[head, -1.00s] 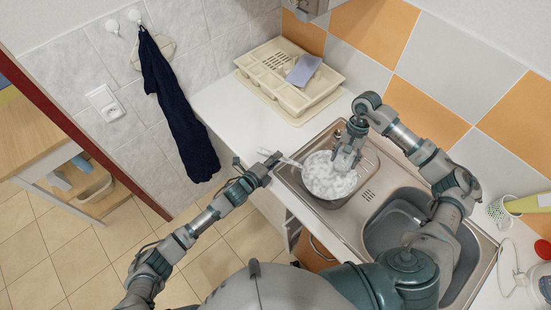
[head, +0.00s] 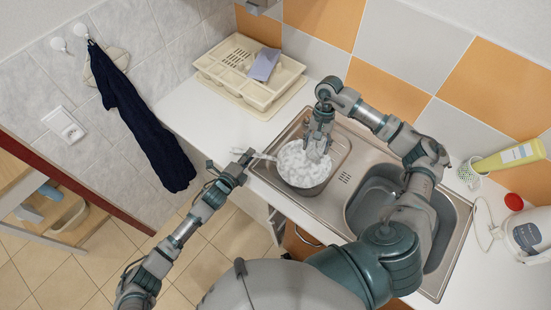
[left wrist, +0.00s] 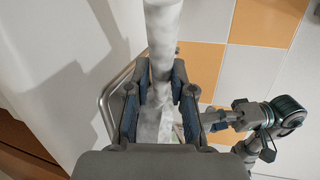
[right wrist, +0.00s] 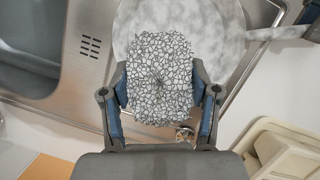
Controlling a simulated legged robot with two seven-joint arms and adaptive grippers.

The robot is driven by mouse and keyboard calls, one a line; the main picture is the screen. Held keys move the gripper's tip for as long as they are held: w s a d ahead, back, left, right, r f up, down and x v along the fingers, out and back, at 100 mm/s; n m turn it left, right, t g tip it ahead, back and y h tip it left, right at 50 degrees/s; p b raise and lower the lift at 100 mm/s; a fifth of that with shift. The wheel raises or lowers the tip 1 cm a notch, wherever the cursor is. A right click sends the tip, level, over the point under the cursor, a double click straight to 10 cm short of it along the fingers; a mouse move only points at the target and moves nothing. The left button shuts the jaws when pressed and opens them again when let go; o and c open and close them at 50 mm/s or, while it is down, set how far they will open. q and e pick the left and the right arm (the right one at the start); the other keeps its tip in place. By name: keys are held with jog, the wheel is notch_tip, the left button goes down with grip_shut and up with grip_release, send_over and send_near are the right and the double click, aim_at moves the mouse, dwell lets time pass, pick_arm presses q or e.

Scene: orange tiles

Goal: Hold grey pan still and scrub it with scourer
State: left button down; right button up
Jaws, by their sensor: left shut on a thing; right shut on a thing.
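The grey pan (head: 296,163) stands on the steel drainboard left of the sink bowl, its inside mottled white and grey. Its handle (head: 263,156) points left, and it also shows in the left wrist view (left wrist: 162,40). My left gripper (head: 246,157) is shut on the handle. My right gripper (head: 318,142) is shut on the scourer, above the far right part of the pan. In the right wrist view the scourer (right wrist: 160,80) is a rounded grey-white pad with a cracked pattern, overlapping the pan's inside (right wrist: 218,28). Whether it touches the pan is hard to tell.
The sink bowl (head: 380,205) is right of the pan. A cream dish rack (head: 250,83) with a lilac sponge-like block (head: 264,65) stands at the back left. A dark towel (head: 140,120) hangs on the left wall. A yellow bottle (head: 508,156) and white kettle (head: 530,235) are at the right.

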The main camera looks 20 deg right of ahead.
dwell(0.4)
pick_arm(q)
jog(key=c, duration=0.9)
grip_release()
jog(key=v, duration=1.2)
